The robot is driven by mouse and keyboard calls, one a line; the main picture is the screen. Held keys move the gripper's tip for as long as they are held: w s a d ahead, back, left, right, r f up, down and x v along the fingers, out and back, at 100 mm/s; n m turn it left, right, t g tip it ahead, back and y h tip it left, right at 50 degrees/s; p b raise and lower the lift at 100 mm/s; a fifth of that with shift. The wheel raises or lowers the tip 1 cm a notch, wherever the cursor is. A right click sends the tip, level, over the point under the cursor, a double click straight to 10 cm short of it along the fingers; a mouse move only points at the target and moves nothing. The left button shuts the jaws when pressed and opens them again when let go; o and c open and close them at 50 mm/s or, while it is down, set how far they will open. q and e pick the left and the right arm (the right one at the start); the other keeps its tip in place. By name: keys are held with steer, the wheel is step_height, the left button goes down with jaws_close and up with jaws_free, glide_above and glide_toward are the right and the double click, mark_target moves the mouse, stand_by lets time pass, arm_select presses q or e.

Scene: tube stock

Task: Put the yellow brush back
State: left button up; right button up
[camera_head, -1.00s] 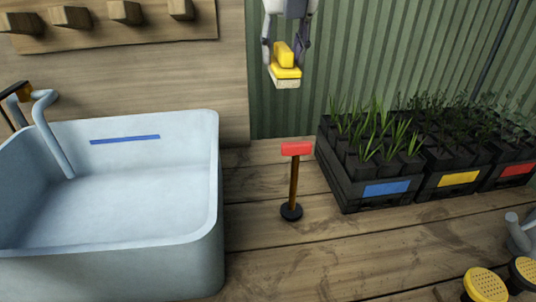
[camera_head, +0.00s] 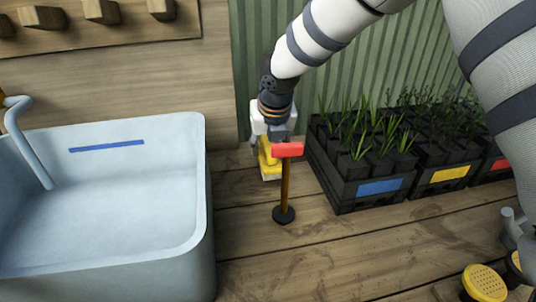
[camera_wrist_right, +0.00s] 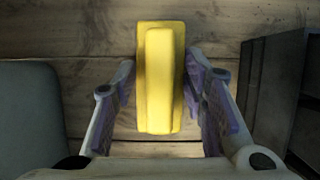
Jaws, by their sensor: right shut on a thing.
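The yellow brush (camera_head: 271,172) has a yellow body and handle with pale bristles below. My right gripper (camera_head: 266,148) reaches in from the upper right and is shut on it. The brush is low over the planks, just left of and behind the red-topped marker post (camera_head: 287,150). I cannot tell whether the bristles touch the wood. In the right wrist view the yellow brush (camera_wrist_right: 160,80) lies lengthwise between the fingers of my right gripper (camera_wrist_right: 162,95), with planks behind it. My left gripper is not in view.
A pale blue sink (camera_head: 180,240) with a blue strip stands at the left. Black plant crates (camera_head: 350,192) with blue, yellow and red labels stand at the right. Wooden pegs (camera_head: 101,11) are on the back wall. Yellow sprinkler heads (camera_head: 485,283) lie front right.

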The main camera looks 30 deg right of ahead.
mark_target(269, 145)
steer(key=shift+f, duration=0.9)
steer(key=o, duration=1.1)
steer(key=shift+f, duration=0.15)
steer(key=v, duration=0.3)
steer(key=p+v, duration=0.1)
steer(key=v, duration=0.3)
steer(key=shift+w+r, duration=0.1)
steer(key=shift+r, duration=0.2)
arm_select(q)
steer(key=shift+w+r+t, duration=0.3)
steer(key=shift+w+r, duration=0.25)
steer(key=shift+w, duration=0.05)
arm_select(e)
steer(key=v, duration=0.4)
steer(key=shift+s+r, duration=0.3)
steer(key=shift+r, duration=0.05)
